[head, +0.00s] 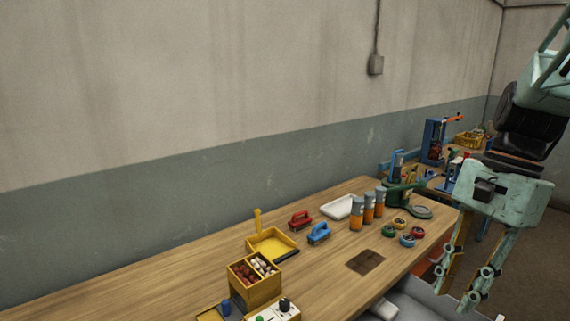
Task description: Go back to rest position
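My gripper (455,296) hangs at the right of the head view, pointing down, in front of the right end of the wooden workbench (335,262). Its two fingers are apart, with a visible gap between them and nothing seen held. Its pale green housing and part of my arm run up to the top right corner. No sack can be made out in this view.

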